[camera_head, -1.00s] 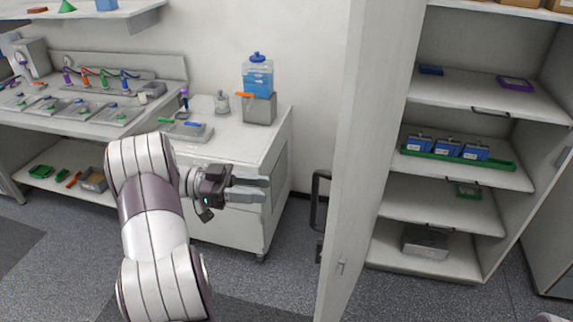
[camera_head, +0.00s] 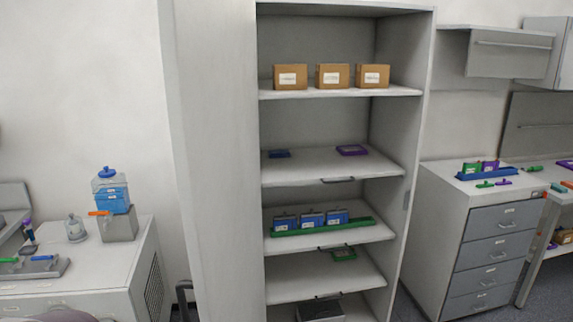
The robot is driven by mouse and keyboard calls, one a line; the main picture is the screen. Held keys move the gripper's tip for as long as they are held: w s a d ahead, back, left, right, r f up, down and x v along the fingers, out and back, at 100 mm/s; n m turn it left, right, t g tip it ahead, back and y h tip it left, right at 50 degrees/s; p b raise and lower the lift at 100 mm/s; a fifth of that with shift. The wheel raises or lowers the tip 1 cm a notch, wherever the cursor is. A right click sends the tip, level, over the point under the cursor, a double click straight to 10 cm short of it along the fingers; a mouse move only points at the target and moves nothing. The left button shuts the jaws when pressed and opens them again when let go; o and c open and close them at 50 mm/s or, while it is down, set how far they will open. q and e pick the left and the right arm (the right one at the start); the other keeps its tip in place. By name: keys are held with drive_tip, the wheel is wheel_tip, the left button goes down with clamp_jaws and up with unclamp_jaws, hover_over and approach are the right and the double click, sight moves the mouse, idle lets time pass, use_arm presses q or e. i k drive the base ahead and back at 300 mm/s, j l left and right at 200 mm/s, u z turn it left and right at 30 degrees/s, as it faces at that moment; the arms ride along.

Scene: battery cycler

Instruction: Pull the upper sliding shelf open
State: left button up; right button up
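The upper sliding shelf (camera_head: 310,170) is in the tall cabinet, below the fixed shelf of boxes, flush with the others and pushed in. Its dark handle (camera_head: 338,180) is on the middle of the front edge. A small blue item (camera_head: 279,153) and a purple tray (camera_head: 352,150) lie on it. Below it, another sliding shelf (camera_head: 375,234) carries a green tray (camera_head: 360,226) with several blue units. A lower shelf (camera_head: 300,288) has a small green item. Neither gripper is in view; only a bit of my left arm shows at the bottom left edge.
The cabinet door (camera_head: 215,150) stands open at the left of the shelves. Cardboard boxes (camera_head: 332,76) sit on the top shelf.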

sight(324, 165)
drive_tip(key=j+z, duration=0.25)
drive_tip(key=j, duration=0.75)
drive_tip(key=k+j+z, duration=0.1)
drive_tip(key=j+z, duration=0.2)
drive_tip(key=j, duration=0.7)
drive_tip(key=i+l, duration=0.1)
drive_tip(key=l, duration=0.3)
drive_tip(key=i+l, duration=0.1)
drive_tip(key=l, duration=0.25)
drive_tip(key=k+z, duration=0.1)
drive_tip(key=k, duration=0.55)
drive_tip(key=i+l+z, duration=0.2)
drive_tip(key=z, duration=0.2)
drive_tip(key=i+l+z, duration=0.45)
drive_tip(key=z, duration=0.3)
drive_tip(key=i+l+u, duration=0.1)
drive_tip(key=i+u, duration=0.15)
drive_tip(key=i, duration=0.25)
drive_tip(key=i+l+u, duration=0.2)
drive_tip(key=i, duration=0.35)
drive_tip(key=i+l+u, duration=0.25)
drive_tip(key=i, duration=0.25)
drive_tip(key=i+j+u, duration=0.2)
drive_tip(key=i+u, duration=0.6)
drive_tip(key=i, duration=0.25)
drive_tip(key=i+l+u, duration=0.2)
drive_tip(key=i+u, duration=0.2)
drive_tip(key=i+l+u, duration=0.45)
drive_tip(key=i, duration=0.15)
drive_tip(key=j, duration=0.1)
